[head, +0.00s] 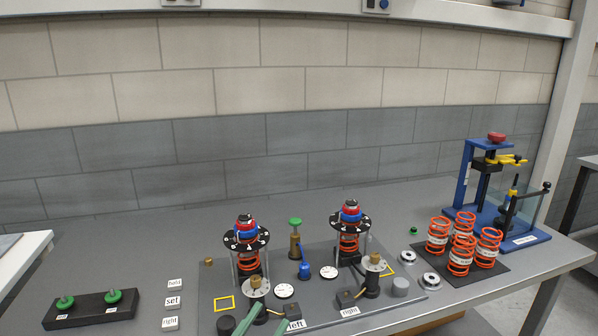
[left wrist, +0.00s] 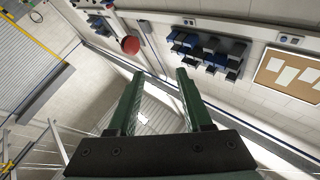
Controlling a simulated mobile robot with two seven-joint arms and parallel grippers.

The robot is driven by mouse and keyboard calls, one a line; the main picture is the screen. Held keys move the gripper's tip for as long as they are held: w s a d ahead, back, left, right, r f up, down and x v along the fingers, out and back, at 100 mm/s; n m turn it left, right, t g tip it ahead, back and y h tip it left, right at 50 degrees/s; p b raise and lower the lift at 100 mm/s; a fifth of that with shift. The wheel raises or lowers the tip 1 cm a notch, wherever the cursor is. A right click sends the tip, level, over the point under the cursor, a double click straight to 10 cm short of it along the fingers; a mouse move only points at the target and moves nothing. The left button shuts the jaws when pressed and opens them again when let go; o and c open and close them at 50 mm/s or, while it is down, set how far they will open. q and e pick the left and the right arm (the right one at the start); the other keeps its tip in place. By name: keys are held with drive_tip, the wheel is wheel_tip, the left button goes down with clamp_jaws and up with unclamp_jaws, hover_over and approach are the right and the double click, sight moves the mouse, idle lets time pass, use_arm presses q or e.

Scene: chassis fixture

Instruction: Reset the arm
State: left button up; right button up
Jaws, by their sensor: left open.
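My right gripper is in neither view. On the fixture, the left spring assembly (head: 249,262) and the right spring assembly (head: 349,240) stand upright, each with an orange spring under a black disc.
Several orange springs (head: 461,257) stand on a dark mat at the right. A blue press (head: 480,185) stands behind them. A black holder (head: 90,310) with green knobs lies at the left, near the "set" label (head: 172,300). The table's back left is clear.

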use_arm(q)
drive_tip(key=s+a+f+n+g+y+p, duration=0.1)
drive_tip(key=s+a+f+n+g+y, duration=0.2)
drive_tip(key=f, duration=0.6)
drive_tip(key=s+a+f+n+g+y+p, duration=0.1)
drive_tip(key=s+a+f+n+y, duration=0.25)
drive_tip(key=f, duration=0.65)
drive_tip(key=s+a+f+g+y, duration=0.2)
drive_tip(key=s+f+g, duration=0.1)
drive_tip(key=s+f, duration=0.2)
drive_tip(key=s+a+f+n+g+y, duration=0.1)
drive_tip(key=s+a+f+g, duration=0.1)
drive_tip(key=s+f, duration=0.4)
drive_tip(key=shift+s+a+f+g+y, duration=0.25)
drive_tip(key=shift+a+f+g+y, duration=0.1)
drive_tip(key=shift+g, duration=0.15)
